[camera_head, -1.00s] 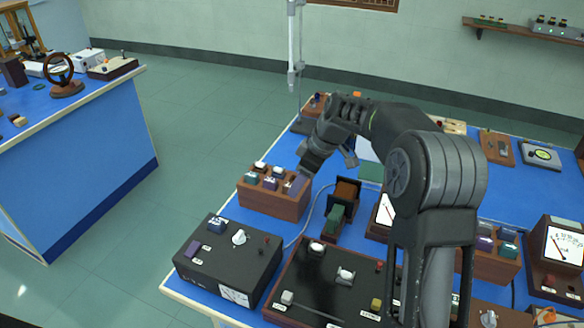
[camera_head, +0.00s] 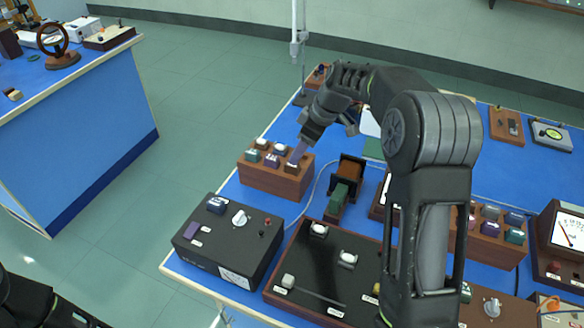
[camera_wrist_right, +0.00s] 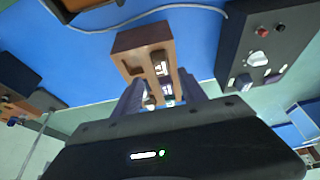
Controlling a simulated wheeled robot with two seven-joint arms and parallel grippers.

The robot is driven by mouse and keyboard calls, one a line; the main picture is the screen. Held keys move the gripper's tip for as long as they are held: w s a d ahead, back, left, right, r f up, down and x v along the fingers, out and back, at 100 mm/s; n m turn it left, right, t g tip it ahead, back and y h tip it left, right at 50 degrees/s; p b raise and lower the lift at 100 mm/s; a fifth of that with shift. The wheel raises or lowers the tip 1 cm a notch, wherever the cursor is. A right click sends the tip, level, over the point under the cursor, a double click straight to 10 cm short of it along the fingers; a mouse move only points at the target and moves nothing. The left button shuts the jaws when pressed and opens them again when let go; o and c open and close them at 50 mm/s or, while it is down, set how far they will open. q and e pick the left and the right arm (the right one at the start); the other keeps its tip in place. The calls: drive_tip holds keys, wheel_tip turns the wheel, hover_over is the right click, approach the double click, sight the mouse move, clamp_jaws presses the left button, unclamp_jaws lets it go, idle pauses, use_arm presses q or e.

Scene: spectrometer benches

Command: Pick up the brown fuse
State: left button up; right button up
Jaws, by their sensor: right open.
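A wooden fuse rack (camera_head: 262,184) stands near the left edge of the blue bench and holds several small labelled fuses. What looks like the brown fuse (camera_head: 291,168) sits in the near right slot, partly covered by a gripper finger. My right gripper (camera_head: 302,150) is open and points down just above that end of the rack. In the right wrist view the rack (camera_wrist_right: 128,42) lies between and beyond the fingers of the gripper (camera_wrist_right: 162,92). A dark-topped fuse (camera_wrist_right: 149,102) shows between the fingers. I see no fuse held.
A black box with a knob (camera_head: 226,243) stands in front of the rack. A black holder with brown and green blocks (camera_head: 348,180) is right of it. A dark panel (camera_head: 325,265) lies at the front. A second fuse rack (camera_head: 487,248) stands further right.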

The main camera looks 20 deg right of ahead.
sight(292, 169)
drive_tip(key=shift+a+f+p, duration=0.15)
drive_tip(key=shift+f+p, duration=0.2)
drive_tip(key=shift+f, duration=0.1)
drive_tip(key=p+x, duration=0.1)
drive_tip(key=x, duration=0.2)
drive_tip(key=shift+a+f, duration=0.1)
drive_tip(key=shift+f, duration=0.2)
drive_tip(key=shift+w+f, duration=0.15)
drive_tip(key=shift+f, duration=0.2)
clamp_jaws()
idle(0.4)
